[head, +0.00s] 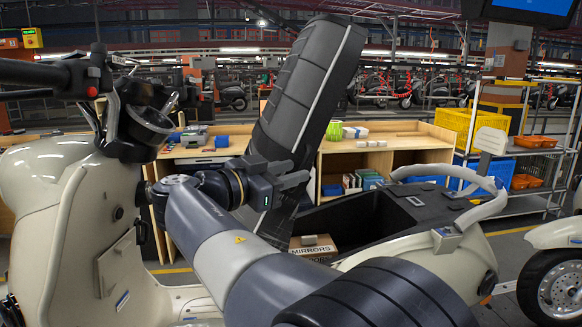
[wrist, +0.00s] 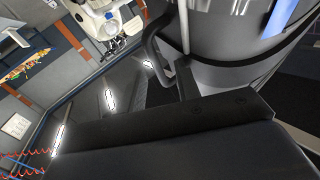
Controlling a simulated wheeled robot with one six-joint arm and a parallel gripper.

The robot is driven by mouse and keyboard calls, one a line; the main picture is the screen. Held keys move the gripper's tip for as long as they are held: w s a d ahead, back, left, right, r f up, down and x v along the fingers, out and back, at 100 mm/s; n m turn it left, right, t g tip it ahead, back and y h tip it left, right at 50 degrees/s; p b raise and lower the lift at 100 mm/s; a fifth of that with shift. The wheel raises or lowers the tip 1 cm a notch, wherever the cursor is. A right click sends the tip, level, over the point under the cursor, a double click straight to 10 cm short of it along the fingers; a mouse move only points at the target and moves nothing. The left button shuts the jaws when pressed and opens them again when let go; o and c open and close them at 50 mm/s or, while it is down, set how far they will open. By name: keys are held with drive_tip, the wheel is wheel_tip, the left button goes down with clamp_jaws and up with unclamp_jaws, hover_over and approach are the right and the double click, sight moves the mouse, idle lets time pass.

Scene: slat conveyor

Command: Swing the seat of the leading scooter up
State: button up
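The leading scooter (head: 85,200) is cream coloured and fills the left and middle of the head view. Its black seat (head: 310,95) stands steeply raised, its top leaning a little right, over the open dark storage bay (head: 360,215). My gripper (head: 292,174) is at the lower part of the seat, in front of it in the head view. Whether it touches the seat, and how far its fingers are apart, I cannot tell. In the wrist view a broad dark surface, likely the seat (wrist: 170,155), fills the bottom.
A carton marked MIRRORS (head: 313,247) sits in the bay. A curved grab rail (head: 470,183) surrounds the scooter's rear. Another scooter's wheel (head: 553,285) is at the right edge. A wooden bench (head: 400,145) and a rack with a yellow crate (head: 478,128) stand behind.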

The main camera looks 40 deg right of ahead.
drive_tip(key=shift+d, duration=0.45)
clamp_jaws()
idle(0.4)
